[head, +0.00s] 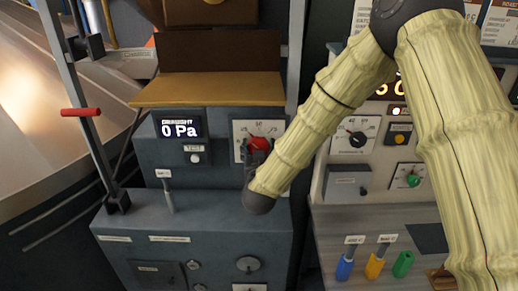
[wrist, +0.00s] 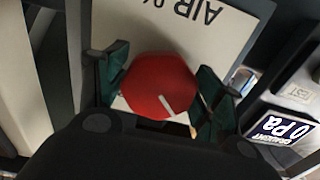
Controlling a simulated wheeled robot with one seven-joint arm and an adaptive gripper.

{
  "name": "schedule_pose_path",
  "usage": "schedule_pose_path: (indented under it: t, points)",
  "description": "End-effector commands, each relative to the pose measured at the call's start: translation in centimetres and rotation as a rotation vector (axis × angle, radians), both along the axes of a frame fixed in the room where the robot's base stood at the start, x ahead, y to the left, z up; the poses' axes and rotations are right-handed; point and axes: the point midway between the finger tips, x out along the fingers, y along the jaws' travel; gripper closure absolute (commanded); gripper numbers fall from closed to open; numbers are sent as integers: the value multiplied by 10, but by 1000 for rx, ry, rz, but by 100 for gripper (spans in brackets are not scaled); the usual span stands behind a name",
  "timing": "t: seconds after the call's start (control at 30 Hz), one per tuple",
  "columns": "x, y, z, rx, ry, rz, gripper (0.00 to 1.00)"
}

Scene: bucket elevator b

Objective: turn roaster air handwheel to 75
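The red roaster air handwheel (head: 260,144) sits on a white dial plate on the grey panel in the head view, partly hidden by my arm. In the wrist view the red handwheel (wrist: 160,84) has a white pointer line toward its lower right. The plate above it (wrist: 205,22) reads "AIR %", upside down. My gripper (wrist: 163,85) has its dark green fingers on either side of the handwheel, very close to it. I cannot tell whether both fingers press on it.
The draught display (head: 179,128) reads 0 Pa, with a test button (head: 195,158) below it. A small lever (head: 168,193) stands left of the handwheel. A tan shelf (head: 207,88) juts out above. Another panel with a black knob (head: 357,139) is at right.

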Motion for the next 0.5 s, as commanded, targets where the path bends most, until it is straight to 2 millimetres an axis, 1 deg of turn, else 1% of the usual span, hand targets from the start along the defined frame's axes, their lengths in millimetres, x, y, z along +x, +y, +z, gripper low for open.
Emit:
schedule_pose_path:
  t: [0.03,0.1,0.33,0.5]
  points:
    - [0,0,0,0,0,0,50]
    - [0,0,0,0,0,0,61]
    - [0,0,-1,9,0,-1,61]
    - [0,0,-3,56,0,-1,61]
